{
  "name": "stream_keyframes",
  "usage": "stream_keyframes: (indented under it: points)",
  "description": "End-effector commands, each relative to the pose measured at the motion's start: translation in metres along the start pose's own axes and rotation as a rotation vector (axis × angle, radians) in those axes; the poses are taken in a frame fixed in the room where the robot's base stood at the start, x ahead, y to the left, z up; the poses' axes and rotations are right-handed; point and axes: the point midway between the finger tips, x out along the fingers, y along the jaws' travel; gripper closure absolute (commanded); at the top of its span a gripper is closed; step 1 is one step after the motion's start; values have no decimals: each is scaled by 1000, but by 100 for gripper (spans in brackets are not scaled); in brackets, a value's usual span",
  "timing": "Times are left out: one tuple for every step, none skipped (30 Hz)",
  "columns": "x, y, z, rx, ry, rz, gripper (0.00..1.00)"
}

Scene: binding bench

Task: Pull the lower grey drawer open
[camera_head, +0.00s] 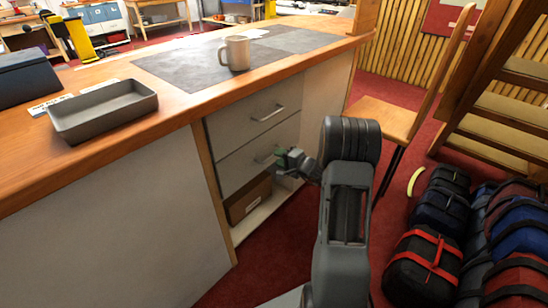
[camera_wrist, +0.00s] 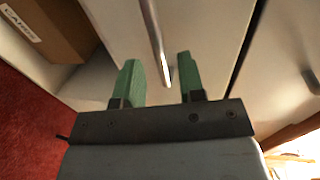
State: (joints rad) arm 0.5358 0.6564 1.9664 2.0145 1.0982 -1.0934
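The lower grey drawer (camera_head: 236,170) is shut, flush under the upper drawer in the bench front. Its bar handle (camera_head: 264,158) is partly hidden by my gripper (camera_head: 283,154) in the head view. In the wrist view the drawer front (camera_wrist: 208,30) fills the middle and the metal handle (camera_wrist: 155,38) runs down from the top edge. My gripper (camera_wrist: 159,78) has its two green fingers apart, one on each side of the handle's near end. Gaps show between the fingers and the bar. Whether the fingertips reach past the bar is hard to tell.
The upper drawer (camera_head: 254,118) is shut above. A brown box (camera_head: 250,198) sits on the open shelf below. A mug (camera_head: 236,53) and a grey tray (camera_head: 103,110) stand on the benchtop. A wooden chair (camera_head: 390,117) and several bags (camera_head: 425,265) are to the right.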

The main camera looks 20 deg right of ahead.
Motion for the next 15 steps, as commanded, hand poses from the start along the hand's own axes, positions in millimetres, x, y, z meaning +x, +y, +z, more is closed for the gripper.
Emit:
stream_keyframes:
  points:
    - [8,1,1,0,-2,0,64]
    - [12,1,1,0,-2,0,64]
    - [16,1,1,-1,-2,0,64]
    - [20,1,0,-1,-2,0,64]
    - [22,1,0,-1,-2,0,64]
    - [26,1,1,-1,-2,1,64]
    - [28,1,1,0,-1,1,64]
    - [29,1,0,0,-1,1,64]
    - [31,0,0,0,0,0,64]
    - [32,0,0,0,0,0,64]
    - [33,0,0,0,0,0,64]
    - [34,0,0,0,0,0,64]
    - [34,0,0,0,0,0,64]
    - [35,0,0,0,0,0,64]
    - [35,0,0,1,0,0,64]
